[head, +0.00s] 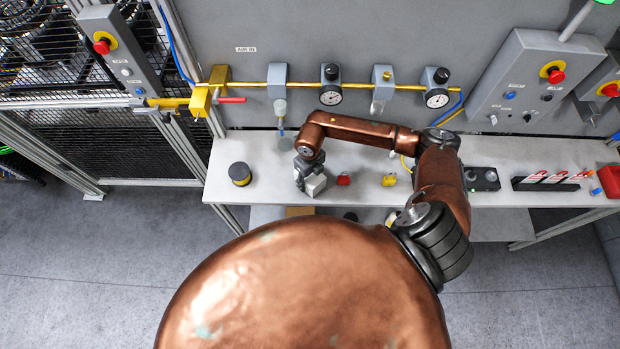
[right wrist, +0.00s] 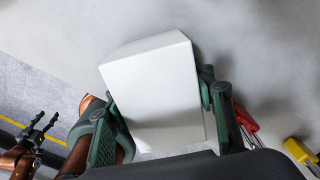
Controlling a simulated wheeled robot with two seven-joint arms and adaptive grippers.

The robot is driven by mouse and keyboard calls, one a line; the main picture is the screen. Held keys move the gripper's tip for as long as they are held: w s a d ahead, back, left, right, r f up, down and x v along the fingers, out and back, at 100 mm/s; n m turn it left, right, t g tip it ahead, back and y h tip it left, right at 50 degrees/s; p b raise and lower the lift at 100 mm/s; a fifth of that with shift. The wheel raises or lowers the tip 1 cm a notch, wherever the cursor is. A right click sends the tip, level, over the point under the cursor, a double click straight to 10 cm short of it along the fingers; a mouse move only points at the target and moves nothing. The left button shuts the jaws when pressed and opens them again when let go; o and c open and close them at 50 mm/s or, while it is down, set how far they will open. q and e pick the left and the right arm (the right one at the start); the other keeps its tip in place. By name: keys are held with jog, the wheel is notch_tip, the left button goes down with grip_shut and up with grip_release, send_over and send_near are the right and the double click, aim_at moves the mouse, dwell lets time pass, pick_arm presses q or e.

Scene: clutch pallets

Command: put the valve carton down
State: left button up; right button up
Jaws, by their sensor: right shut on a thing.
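The valve carton is a small plain white box (right wrist: 155,95), held between the two green-and-dark fingers of my right gripper (right wrist: 165,108) in the right wrist view. In the head view the carton (head: 315,185) shows at the tip of my right gripper (head: 306,172), over the front part of the grey bench (head: 270,178). I cannot tell whether its underside touches the bench top. My left gripper (right wrist: 38,126) shows small at the left edge of the right wrist view, away from the bench, with its fingers apart and nothing between them.
A yellow air line with gauges (head: 331,95) runs along the back panel. Bench space between tin and carton is clear.

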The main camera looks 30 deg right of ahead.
jog(key=o, duration=1.4)
jog(key=shift+o, duration=0.2)
jog(key=shift+r, duration=0.1)
notch_tip(320, 180, up, 12)
jog(key=shift+b, duration=1.25)
